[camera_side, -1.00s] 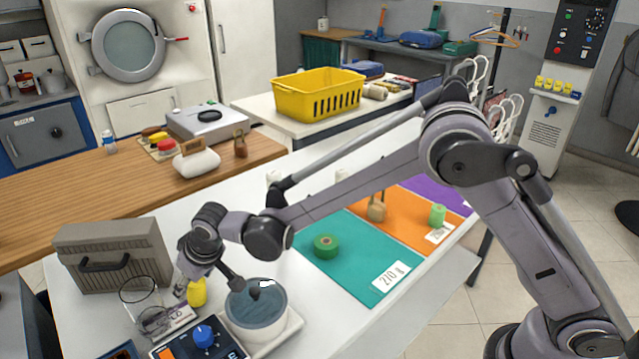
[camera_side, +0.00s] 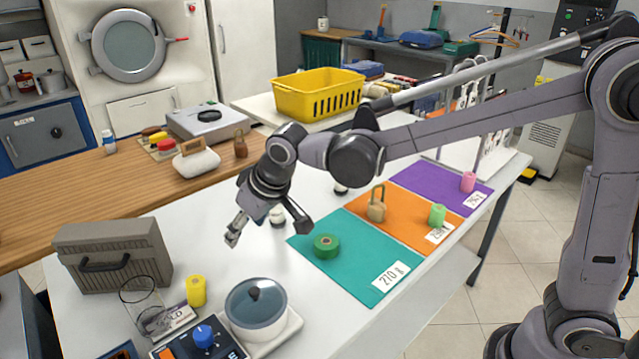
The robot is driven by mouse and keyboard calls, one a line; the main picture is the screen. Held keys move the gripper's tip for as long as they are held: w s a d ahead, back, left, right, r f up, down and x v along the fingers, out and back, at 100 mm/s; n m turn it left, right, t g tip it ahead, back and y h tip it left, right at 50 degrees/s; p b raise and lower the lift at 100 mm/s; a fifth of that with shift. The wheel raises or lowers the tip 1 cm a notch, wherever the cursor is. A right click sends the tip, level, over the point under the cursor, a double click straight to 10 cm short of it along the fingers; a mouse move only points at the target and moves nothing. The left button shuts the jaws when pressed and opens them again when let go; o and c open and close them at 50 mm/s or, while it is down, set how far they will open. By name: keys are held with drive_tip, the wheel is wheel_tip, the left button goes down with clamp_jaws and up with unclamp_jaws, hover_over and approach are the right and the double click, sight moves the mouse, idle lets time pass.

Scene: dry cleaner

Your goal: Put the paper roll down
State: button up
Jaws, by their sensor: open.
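A green roll (camera_side: 326,246) lies flat on the teal mat (camera_side: 347,274). A light green roll (camera_side: 437,215) stands on the orange mat (camera_side: 403,232), and a pink roll (camera_side: 467,182) stands on the purple mat (camera_side: 428,187). A small white object (camera_side: 278,217) is partly hidden behind my gripper.
A lidded pot (camera_side: 256,310) sits on a white base at the front. A grey case (camera_side: 115,255) and a glass beaker (camera_side: 146,307) are at the left. A brass weight (camera_side: 376,205) stands on the orange mat. The table between the case and teal mat is mostly clear.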

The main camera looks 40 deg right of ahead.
drive_tip(key=s+d+m+t+h, duration=0.1)
drive_tip(key=s+d+m, duration=0.1)
drive_tip(key=s+d, duration=1.7)
drive_tip(key=shift+s+d+m+t, duration=0.3)
drive_tip(key=shift+d+m, duration=0.1)
drive_tip(key=shift+d, duration=0.1)
